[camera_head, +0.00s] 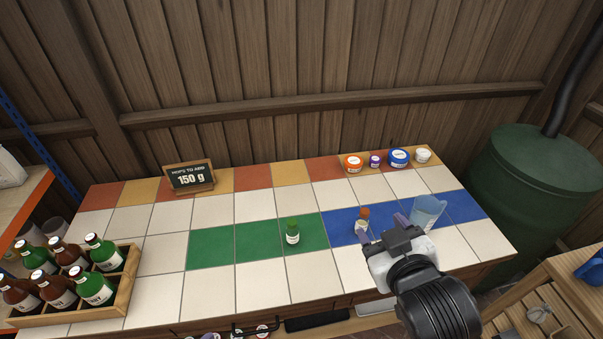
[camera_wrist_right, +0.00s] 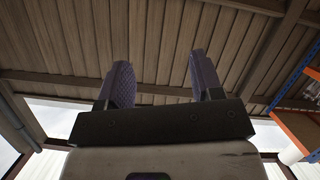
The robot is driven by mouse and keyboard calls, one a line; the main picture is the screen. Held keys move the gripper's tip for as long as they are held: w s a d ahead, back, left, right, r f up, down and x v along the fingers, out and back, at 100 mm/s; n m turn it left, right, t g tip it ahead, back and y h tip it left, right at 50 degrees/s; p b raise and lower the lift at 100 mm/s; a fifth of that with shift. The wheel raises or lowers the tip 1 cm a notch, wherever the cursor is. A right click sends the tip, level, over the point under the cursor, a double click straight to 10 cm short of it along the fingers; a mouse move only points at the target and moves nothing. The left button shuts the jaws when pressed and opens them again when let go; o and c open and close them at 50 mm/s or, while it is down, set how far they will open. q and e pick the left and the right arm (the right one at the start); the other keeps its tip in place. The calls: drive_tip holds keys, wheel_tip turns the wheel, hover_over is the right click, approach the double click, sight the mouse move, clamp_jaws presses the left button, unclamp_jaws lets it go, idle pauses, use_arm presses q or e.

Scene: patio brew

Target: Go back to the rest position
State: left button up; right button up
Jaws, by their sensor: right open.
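My right gripper (camera_head: 381,222) is over the right part of the tiled counter (camera_head: 155,255), in front of the blue tiles. Its two purple fingers are apart with nothing between them. The right wrist view also shows the open gripper (camera_wrist_right: 160,82), with the wooden ceiling behind it. A small bottle with an orange-brown top (camera_head: 363,216) stands just beyond the left finger in the picture. A clear blue cup (camera_head: 427,211) stands to the right of the fingers. My left gripper is in neither view.
A green-capped bottle (camera_head: 292,231) stands on green tiles. A wooden crate (camera_head: 125,292) of several bottles is at left. A sign reading 150 g (camera_head: 191,178) and several small tubs (camera_head: 398,158) stand at the back. A green barrel (camera_head: 535,190) is at right. White tiles between are clear.

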drive_tip(key=s+d+f+m+g+h+p, duration=0.15)
drive_tip(key=s+d+f+g, duration=0.25)
drive_tip(key=s+f, duration=0.7)
drive_tip(key=s+d+f+m+g+b, duration=0.15)
drive_tip(key=s+d+f+g, duration=0.4)
drive_tip(key=f, duration=0.95)
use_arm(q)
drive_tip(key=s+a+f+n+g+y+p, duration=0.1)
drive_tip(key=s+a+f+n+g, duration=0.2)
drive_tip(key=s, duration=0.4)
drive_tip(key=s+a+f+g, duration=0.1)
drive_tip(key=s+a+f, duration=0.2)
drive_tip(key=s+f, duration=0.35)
use_arm(e)
drive_tip(key=s+a+f+g, duration=0.1)
drive_tip(key=s+f, duration=0.2)
drive_tip(key=s, duration=0.2)
drive_tip(key=s+a+f, duration=0.1)
drive_tip(key=s+f, duration=0.2)
drive_tip(key=s, duration=0.3)
use_arm(q)
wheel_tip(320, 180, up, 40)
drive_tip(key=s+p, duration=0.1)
drive_tip(key=p, duration=3.7)
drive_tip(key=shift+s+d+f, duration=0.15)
use_arm(e)
wheel_tip(320, 180, up, 38)
drive_tip(key=shift+d+r, duration=0.2)
